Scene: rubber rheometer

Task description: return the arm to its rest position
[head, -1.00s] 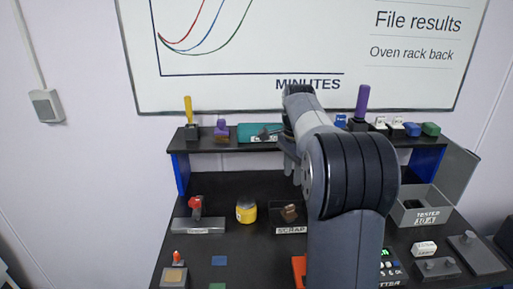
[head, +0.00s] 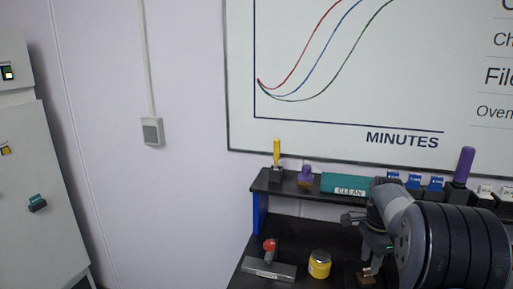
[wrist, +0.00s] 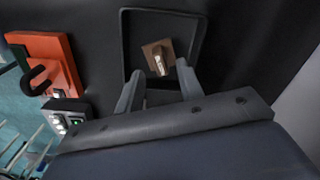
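My gripper (head: 371,268) hangs over the dark bench in the head view, just above a small brown block (head: 366,281) at the bottom edge. In the wrist view my gripper (wrist: 159,70) has its two fingers spread apart. The brown block (wrist: 153,50), with a pale strip on it, lies beyond the fingertips inside a dark square tray (wrist: 124,40). I see nothing held between the fingers. My arm covers the right part of the bench in the head view.
A shelf with a teal CLEAN holder (head: 345,184), a yellow-handled tool (head: 277,153) and a purple one (head: 462,165) stands behind my arm. A red-knobbed device (head: 269,268) and a yellow jar (head: 319,264) sit left of my gripper. A grey cabinet (head: 35,170) is far left.

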